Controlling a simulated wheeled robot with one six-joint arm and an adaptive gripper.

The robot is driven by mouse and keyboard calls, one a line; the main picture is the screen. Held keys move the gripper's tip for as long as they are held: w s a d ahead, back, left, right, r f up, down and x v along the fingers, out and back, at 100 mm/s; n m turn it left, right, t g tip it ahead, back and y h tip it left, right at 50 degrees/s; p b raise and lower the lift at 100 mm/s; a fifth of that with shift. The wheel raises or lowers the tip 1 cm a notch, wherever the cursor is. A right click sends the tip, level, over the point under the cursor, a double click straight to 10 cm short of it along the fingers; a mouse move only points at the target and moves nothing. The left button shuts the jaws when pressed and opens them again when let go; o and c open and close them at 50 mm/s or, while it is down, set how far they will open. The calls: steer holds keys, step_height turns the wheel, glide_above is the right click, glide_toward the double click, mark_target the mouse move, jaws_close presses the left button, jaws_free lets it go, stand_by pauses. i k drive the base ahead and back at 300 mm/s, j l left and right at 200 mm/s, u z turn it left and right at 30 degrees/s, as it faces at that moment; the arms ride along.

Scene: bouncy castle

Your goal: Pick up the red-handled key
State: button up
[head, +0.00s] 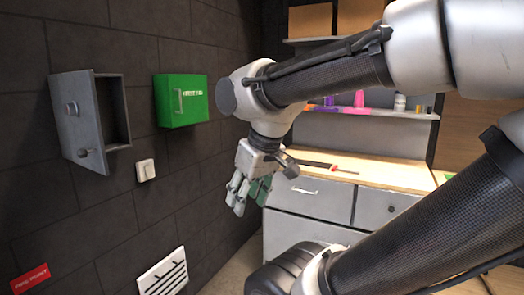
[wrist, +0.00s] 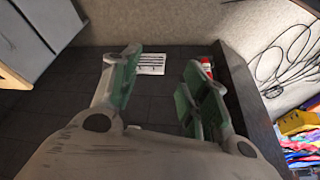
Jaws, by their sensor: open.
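My gripper (head: 248,192) hangs open and empty in the head view, in front of the dark wall and left of the wooden counter. Its green-padded fingers (wrist: 158,82) are spread apart in the wrist view, with nothing between them. A small red item (head: 334,168) with a thin dark part lies on the counter, to the right of my gripper. It is too small to tell whether it is the red-handled key. No key can be made out clearly in either view.
An open grey wall box (head: 80,120), a green box (head: 181,100), a switch (head: 146,170) and a white vent (head: 163,273) are on the wall. The counter (head: 395,175) has drawers below. Cables (wrist: 285,55) and a colourful pile (wrist: 300,135) show right in the wrist view.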

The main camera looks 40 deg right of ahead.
mark_target(335, 168)
steer(key=k+j+z, duration=0.1)
steer(key=z, duration=1.75)
steer(key=i, duration=1.1)
steer(key=i+l+u, duration=0.1)
steer(key=i, duration=1)
